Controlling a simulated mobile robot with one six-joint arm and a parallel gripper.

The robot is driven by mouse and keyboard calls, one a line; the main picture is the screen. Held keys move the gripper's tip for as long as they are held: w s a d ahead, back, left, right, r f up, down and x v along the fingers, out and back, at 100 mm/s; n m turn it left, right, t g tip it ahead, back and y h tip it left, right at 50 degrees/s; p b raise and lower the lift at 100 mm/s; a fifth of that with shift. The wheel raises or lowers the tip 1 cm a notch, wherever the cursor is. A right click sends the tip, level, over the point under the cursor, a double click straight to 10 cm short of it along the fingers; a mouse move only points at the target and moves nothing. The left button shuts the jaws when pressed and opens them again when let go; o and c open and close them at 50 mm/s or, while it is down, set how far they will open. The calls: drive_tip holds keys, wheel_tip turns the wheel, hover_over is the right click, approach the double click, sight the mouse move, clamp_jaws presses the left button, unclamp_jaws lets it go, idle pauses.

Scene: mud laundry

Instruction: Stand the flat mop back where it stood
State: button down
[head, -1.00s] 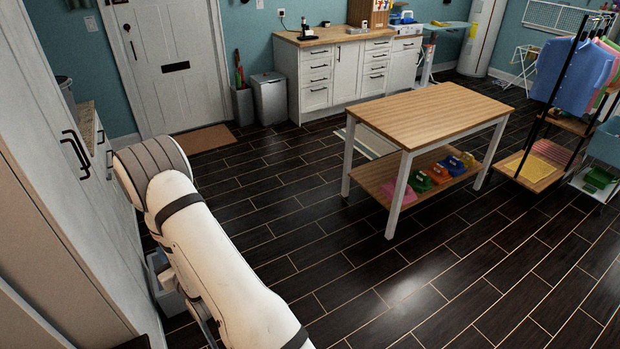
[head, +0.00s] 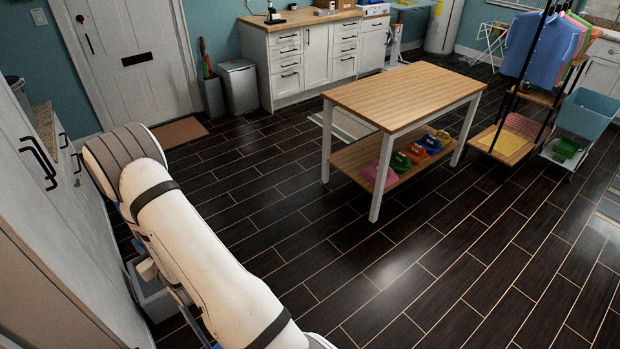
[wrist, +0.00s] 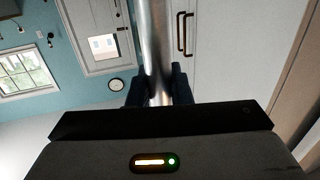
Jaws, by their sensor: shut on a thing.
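In the wrist view, my gripper (wrist: 158,88) is shut around a shiny metal pole (wrist: 156,35), which I take to be the flat mop's handle. The pole runs from between the dark fingers up out of the top of the picture. The mop's flat head is not in the wrist view. In the head view my white arm reaches along the left side and hides my gripper. I cannot make out the mop there for sure, nor the place where it stood.
Tall pale cabinets (head: 45,235) stand close on the left. A grey bin (head: 152,303) sits on the floor by them, partly behind my arm. A wooden-topped table (head: 403,93) and a clothes rack (head: 515,85) stand to the right. The dark floor (head: 300,225) between is clear.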

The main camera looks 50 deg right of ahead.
drive_tip(key=w+d+f+b, duration=0.25)
drive_tip(key=d+b, duration=0.35)
drive_tip(key=d, duration=0.4)
drive_tip(key=w+d+f+b, duration=0.25)
drive_tip(key=d+b, duration=0.25)
drive_tip(key=d, duration=0.6)
drive_tip(key=w+d+f+b, duration=0.2)
drive_tip(key=d+f+b, duration=0.3)
drive_tip(key=d, duration=0.5)
drive_tip(key=s+d+f+m+h+b, duration=0.1)
drive_tip(key=s+d+b, duration=0.45)
drive_tip(key=d, duration=0.55)
drive_tip(key=s+d+f+m+h+b, duration=0.15)
drive_tip(key=s+d+b, duration=0.35)
drive_tip(key=d, duration=0.6)
drive_tip(key=s+d+h+b, duration=0.2)
drive_tip(key=s+d+b, duration=0.2)
drive_tip(key=s+d, duration=0.5)
drive_tip(key=w+a+f+b, duration=0.1)
drive_tip(key=w+a+b, duration=0.2)
drive_tip(key=a, duration=0.6)
drive_tip(key=w+a+f+b, duration=0.1)
drive_tip(key=w+a+b, duration=0.2)
drive_tip(key=a, duration=0.6)
drive_tip(key=w+a+f+b, duration=0.1)
drive_tip(key=w+a+b, duration=0.2)
drive_tip(key=a+b, duration=0.3)
drive_tip(key=shift+a, duration=1.65)
drive_tip(key=shift+f+b, duration=0.35)
drive_tip(key=shift+b, duration=0.3)
